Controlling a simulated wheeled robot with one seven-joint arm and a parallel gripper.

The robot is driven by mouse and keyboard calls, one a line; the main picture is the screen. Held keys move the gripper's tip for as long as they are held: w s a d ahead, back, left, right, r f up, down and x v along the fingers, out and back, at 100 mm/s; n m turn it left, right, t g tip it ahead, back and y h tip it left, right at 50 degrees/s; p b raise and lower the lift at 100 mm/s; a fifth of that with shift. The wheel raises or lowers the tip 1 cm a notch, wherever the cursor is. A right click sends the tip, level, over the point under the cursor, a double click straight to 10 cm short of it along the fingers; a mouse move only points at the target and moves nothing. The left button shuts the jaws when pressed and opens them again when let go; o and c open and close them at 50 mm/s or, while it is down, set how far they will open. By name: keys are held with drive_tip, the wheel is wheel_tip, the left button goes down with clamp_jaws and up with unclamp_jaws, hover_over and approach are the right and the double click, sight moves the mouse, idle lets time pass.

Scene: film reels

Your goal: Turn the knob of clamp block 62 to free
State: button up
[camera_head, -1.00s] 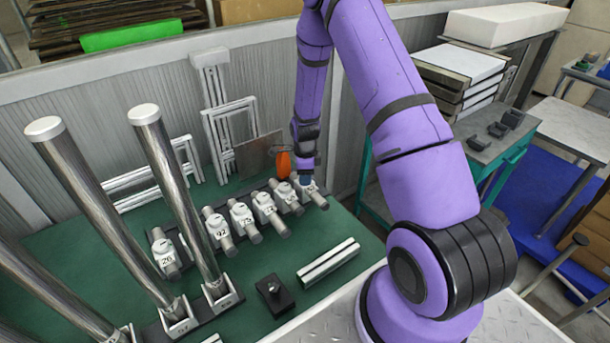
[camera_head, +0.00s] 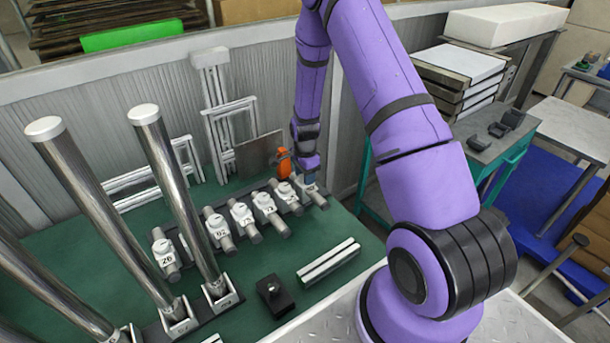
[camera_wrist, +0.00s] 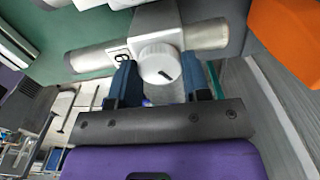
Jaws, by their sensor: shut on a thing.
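A row of grey clamp blocks with white knobs and number labels stands on the green bench top. My gripper (camera_head: 309,182) is over the rightmost block (camera_head: 319,199). In the wrist view my gripper (camera_wrist: 157,68) has one dark blue finger on each side of a round white knob (camera_wrist: 158,62) and is shut on it. The knob's short black mark slants down to the right. The label beside it (camera_wrist: 122,55) is partly hidden by the left finger; one digit shows, a 6 or a 9. A silver bar (camera_wrist: 100,58) passes through this block.
The other clamp blocks (camera_head: 241,213) stand close by on the left. An orange part (camera_head: 284,164) shows beside my wrist. A black block (camera_head: 274,297) and silver bars (camera_head: 328,260) lie in front.

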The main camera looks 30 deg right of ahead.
drive_tip(key=n, duration=0.4)
drive_tip(key=shift+w+n, duration=0.1)
drive_tip(key=shift+n, duration=0.2)
drive_tip(key=n, duration=0.3)
drive_tip(key=shift+n, duration=0.3)
drive_tip(key=n, duration=0.4)
drive_tip(key=shift+n, duration=0.3)
drive_tip(key=n, duration=0.3)
drive_tip(key=shift+n, duration=0.3)
drive_tip(key=n, duration=0.6)
drive_tip(key=shift+a, duration=0.1)
drive_tip(key=n, duration=0.7)
